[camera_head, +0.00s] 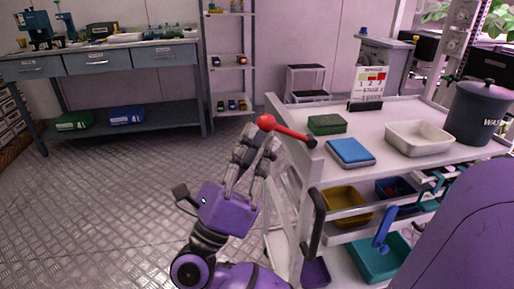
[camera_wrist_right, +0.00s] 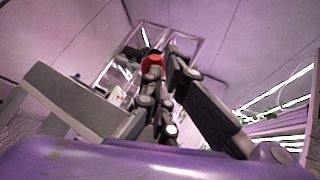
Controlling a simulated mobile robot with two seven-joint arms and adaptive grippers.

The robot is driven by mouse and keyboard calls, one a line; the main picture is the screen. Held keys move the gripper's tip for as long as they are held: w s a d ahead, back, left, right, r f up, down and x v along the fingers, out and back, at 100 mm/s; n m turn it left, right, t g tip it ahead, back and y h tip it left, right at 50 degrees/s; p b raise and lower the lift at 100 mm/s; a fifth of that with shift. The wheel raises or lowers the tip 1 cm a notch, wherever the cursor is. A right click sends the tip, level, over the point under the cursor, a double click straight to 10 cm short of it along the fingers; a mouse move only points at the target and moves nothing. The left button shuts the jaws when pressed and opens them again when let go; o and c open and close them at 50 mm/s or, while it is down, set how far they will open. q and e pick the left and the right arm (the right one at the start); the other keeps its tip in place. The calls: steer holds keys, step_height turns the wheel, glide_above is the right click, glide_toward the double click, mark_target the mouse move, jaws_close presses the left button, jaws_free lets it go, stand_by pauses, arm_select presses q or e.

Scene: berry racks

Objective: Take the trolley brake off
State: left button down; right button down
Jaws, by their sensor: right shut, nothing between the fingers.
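The white trolley (camera_head: 392,111) stands at the right in the head view. A red lever (camera_head: 290,132) with a round red knob (camera_head: 265,122) sticks out to the left from its near left top corner. My right gripper (camera_head: 257,141) is just below the knob, fingers pointing up towards it. It is shut and empty. In the right wrist view the red knob (camera_wrist_right: 152,64) shows just beyond the fingertips (camera_wrist_right: 160,82), partly hidden by them; I cannot tell whether they touch it. My left gripper is not in view.
On the trolley top are a green block (camera_head: 327,124), a blue block (camera_head: 350,152), a white tub (camera_head: 420,138) and a dark bin (camera_head: 482,112). Coloured bins sit below, near a blue handle (camera_head: 382,232). A workbench (camera_head: 100,60) stands back left; the floor (camera_head: 110,200) at left is clear.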

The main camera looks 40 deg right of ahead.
mark_target(268, 119)
steer(key=r+m+g+y+p, duration=0.1)
steer(key=d+r+m+g+y+p, duration=0.1)
steer(key=r+m, duration=0.1)
steer(key=s+r+m+g+y, duration=0.1)
steer(key=r+m+g, duration=0.1)
steer(key=shift+d+y+p, duration=0.25)
steer(key=shift+y+p, duration=0.15)
steer(key=s+d+r+m+y+p, duration=0.3)
steer(key=d+y+p, duration=0.1)
steer(key=d+y, duration=0.1)
steer(key=shift+r+g+p, duration=0.3)
steer(key=shift+r+g, duration=0.05)
steer(key=shift+g, duration=0.05)
steer(key=shift+s, duration=0.1)
steer(key=w+a+r, duration=0.1)
steer(key=a, duration=1.2)
steer(key=shift+a+r+b, duration=0.2)
steer(key=shift+a+b, duration=0.15)
steer(key=shift+a, duration=0.05)
